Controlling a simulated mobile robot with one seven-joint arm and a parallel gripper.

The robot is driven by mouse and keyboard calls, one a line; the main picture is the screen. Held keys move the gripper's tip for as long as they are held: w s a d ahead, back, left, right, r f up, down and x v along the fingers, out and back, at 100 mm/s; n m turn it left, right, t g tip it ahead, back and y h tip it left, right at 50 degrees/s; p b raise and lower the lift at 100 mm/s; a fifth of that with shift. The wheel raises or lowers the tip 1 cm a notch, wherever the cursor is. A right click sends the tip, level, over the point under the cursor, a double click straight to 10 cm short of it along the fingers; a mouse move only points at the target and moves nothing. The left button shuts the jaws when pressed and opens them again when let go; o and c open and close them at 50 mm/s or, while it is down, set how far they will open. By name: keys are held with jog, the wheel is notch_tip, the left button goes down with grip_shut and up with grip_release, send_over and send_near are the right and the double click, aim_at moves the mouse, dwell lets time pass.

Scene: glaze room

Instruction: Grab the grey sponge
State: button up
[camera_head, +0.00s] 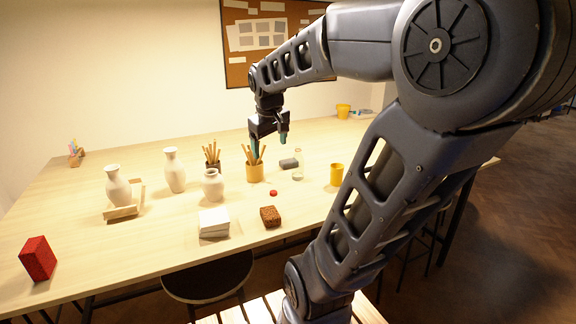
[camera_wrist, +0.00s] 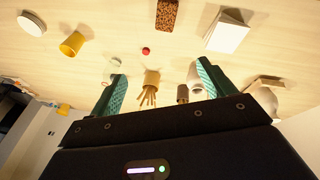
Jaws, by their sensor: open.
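The grey sponge (camera_head: 289,163) is a small dark grey block lying on the table, right of a tan cup of pencils (camera_head: 255,173) in the head view. My gripper (camera_head: 269,142) is open and empty, held above the table. In the head view its fingers show just above the pencil cup and up-left of the sponge, not touching it. In the wrist view the open teal fingers of my gripper (camera_wrist: 160,72) spread to either side of the pencil cup (camera_wrist: 151,79). I cannot make out the sponge there; the left finger may hide it.
A small glass jar (camera_head: 297,174) stands close to the sponge, with a yellow cup (camera_head: 336,175) further right. A red disc (camera_head: 273,193), a brown sponge (camera_head: 270,216) and a white block (camera_head: 214,222) lie nearer. Vases (camera_head: 174,170) stand left. Open table lies behind the sponge.

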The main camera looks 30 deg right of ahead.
jog(key=w+d+n+g+h, duration=0.1)
jog(key=w+d+n, duration=0.3)
jog(key=w, duration=1)
jog(key=n+g+h, duration=0.2)
jog(key=n+g, duration=0.1)
jog(key=n, duration=0.8)
send_over(289, 160)
jog(key=a, duration=0.5)
jog(key=f, duration=2.1)
jog(key=shift+d, duration=0.25)
jog(key=x, duration=0.5)
jog(key=shift+f, duration=0.25)
jog(key=x, duration=0.4)
jog(key=shift+s+d+f, duration=0.1)
jog(key=shift+d+f, duration=0.05)
jog(key=shift+d, duration=0.15)
jog(key=shift+d+f, duration=0.1)
jog(key=shift+f, duration=0.2)
jog(key=shift+f, duration=0.15)
